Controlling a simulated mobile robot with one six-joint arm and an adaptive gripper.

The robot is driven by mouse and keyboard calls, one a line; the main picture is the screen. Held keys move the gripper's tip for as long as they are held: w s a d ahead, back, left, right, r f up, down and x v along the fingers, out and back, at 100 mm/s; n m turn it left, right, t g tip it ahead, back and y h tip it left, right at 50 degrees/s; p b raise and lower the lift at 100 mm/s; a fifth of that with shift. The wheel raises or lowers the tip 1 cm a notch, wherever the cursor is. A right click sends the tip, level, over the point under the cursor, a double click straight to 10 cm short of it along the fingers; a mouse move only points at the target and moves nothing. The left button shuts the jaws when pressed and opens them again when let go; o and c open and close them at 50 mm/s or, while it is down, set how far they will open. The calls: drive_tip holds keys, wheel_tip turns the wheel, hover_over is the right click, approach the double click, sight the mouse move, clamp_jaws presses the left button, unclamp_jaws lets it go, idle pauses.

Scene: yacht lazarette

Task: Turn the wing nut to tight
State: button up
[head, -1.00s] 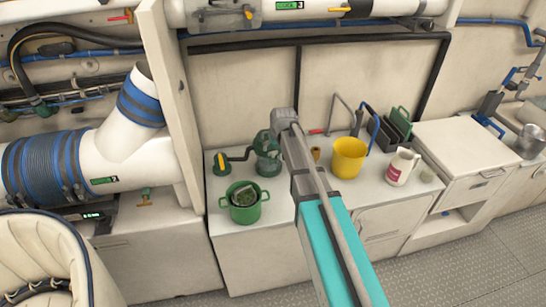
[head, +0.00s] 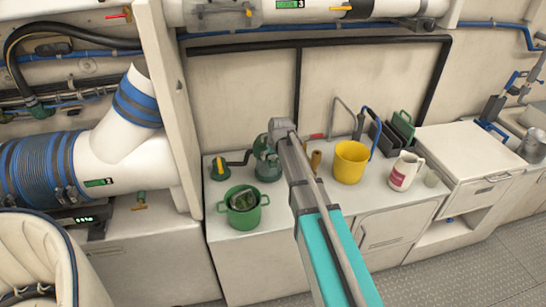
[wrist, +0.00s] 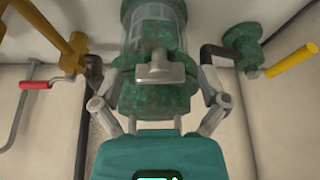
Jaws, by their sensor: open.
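The wing nut (wrist: 157,72) is a grey metal piece with a wide flat bar, seen in the wrist view on the front of a mottled green strainer body (wrist: 150,100) with a clear ribbed section above. The bar lies nearly level across the picture. My gripper (wrist: 157,82) is open, one finger on each side of the strainer and the nut between them. I cannot tell whether the fingers touch anything. In the head view the strainer (head: 267,165) stands on the counter, partly behind my arm, and the nut cannot be made out.
A yellow-handled valve (head: 219,166) joins the strainer by a dark pipe on the left. A green pot (head: 243,219), yellow bucket (head: 350,166) and white jug (head: 404,176) stand on the counter (head: 220,228).

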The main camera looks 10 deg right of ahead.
drive_tip(key=shift+c, duration=0.2)
drive_tip(key=c, duration=1.1)
drive_tip(key=shift+m, duration=0.4)
drive_tip(key=shift+m+h, duration=0.4)
drive_tip(key=shift+m, duration=0.1)
drive_tip(key=o, duration=1.1)
drive_tip(key=shift+o, duration=0.2)
drive_tip(key=shift+n, duration=0.6)
